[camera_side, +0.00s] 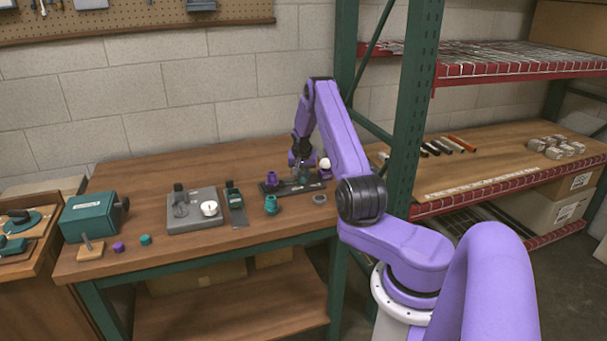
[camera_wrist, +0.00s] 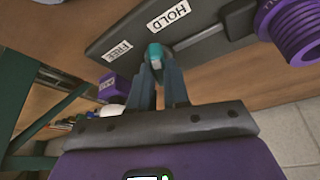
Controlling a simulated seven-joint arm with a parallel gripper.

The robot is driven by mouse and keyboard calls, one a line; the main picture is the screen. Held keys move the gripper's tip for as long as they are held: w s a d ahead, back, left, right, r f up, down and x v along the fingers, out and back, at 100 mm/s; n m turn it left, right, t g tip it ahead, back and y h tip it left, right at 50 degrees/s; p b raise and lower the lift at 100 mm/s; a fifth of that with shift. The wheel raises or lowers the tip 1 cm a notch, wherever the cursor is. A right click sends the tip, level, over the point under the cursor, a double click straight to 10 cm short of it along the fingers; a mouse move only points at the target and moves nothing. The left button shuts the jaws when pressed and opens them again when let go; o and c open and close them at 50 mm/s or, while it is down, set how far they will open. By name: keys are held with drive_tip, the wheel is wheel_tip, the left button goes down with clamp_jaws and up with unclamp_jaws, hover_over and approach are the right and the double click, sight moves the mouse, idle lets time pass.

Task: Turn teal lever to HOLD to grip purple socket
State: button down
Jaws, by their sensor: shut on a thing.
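My gripper (camera_wrist: 160,75) is shut on the teal lever (camera_wrist: 157,52), its two grey fingers on either side of the teal tip. The lever sits on a dark plate (camera_wrist: 125,30) between the FREE label (camera_wrist: 117,51) and the HOLD label (camera_wrist: 169,17). A purple threaded part (camera_wrist: 292,32), apparently the purple socket, stands at the plate's right end in the wrist view. In the side view the purple socket (camera_side: 271,178) is upright at the left end of the dark fixture, and my gripper (camera_side: 302,172) is over the middle. The lever is too small to make out there.
A teal socket (camera_side: 271,204) and a grey ring (camera_side: 320,198) lie in front of the fixture. A grey device (camera_side: 193,210) and a teal box (camera_side: 90,217) stand left. A green shelf post (camera_side: 400,120) rises at the right.

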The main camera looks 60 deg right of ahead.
drive_tip(key=shift+w+m+g, duration=0.1)
drive_tip(key=shift+m+g, duration=0.7)
drive_tip(key=shift+m, duration=1.3)
drive_tip(key=c, duration=1.1)
unclamp_jaws()
drive_tip(key=v, duration=1.7)
drive_tip(key=shift+a+r, duration=0.15)
drive_tip(key=shift+a, duration=0.2)
